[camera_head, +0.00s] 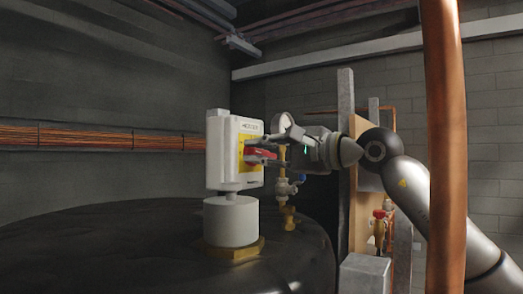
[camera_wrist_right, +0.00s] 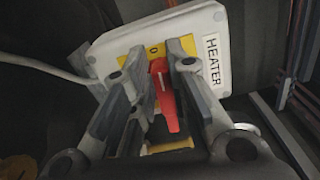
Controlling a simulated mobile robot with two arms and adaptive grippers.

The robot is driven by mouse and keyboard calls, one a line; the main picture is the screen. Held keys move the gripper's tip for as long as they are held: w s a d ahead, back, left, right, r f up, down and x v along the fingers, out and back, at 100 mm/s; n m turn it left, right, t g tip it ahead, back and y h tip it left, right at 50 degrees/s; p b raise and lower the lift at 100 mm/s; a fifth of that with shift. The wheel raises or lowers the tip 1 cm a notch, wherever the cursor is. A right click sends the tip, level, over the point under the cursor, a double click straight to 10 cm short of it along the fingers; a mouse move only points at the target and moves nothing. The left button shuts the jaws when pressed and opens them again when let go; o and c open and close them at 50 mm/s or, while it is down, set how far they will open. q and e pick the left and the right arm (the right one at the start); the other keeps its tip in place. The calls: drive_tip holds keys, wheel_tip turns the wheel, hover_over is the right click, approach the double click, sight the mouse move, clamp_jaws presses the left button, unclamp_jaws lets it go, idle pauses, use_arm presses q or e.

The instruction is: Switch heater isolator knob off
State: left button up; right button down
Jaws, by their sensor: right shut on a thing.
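The heater isolator is a white box (camera_head: 221,150) with a yellow plate on its front, standing on a white cylindrical fitting (camera_head: 230,222) on top of a dark tank. Its red knob (camera_head: 256,154) sits on the yellow plate. In the right wrist view the box (camera_wrist_right: 105,57) carries a HEATER label, and the red knob (camera_wrist_right: 166,95) shows a white line along it. My right gripper (camera_head: 270,147) reaches the box's front from the right. Its fingers (camera_wrist_right: 160,58) stand on both sides of the knob, shut on it. My left gripper is not in view.
The dark tank top (camera_head: 120,245) fills the lower left. A copper pipe (camera_head: 446,150) stands upright in front of my right arm. Copper pipes (camera_head: 100,138) run along the back wall.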

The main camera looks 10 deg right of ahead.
drive_tip(key=shift+f+n, duration=0.2)
drive_tip(key=shift+n, duration=0.4)
drive_tip(key=shift+f, duration=0.1)
drive_tip(key=c, duration=1.4)
unclamp_jaws()
drive_tip(key=shift+s, duration=0.1)
drive_tip(key=v, duration=1.2)
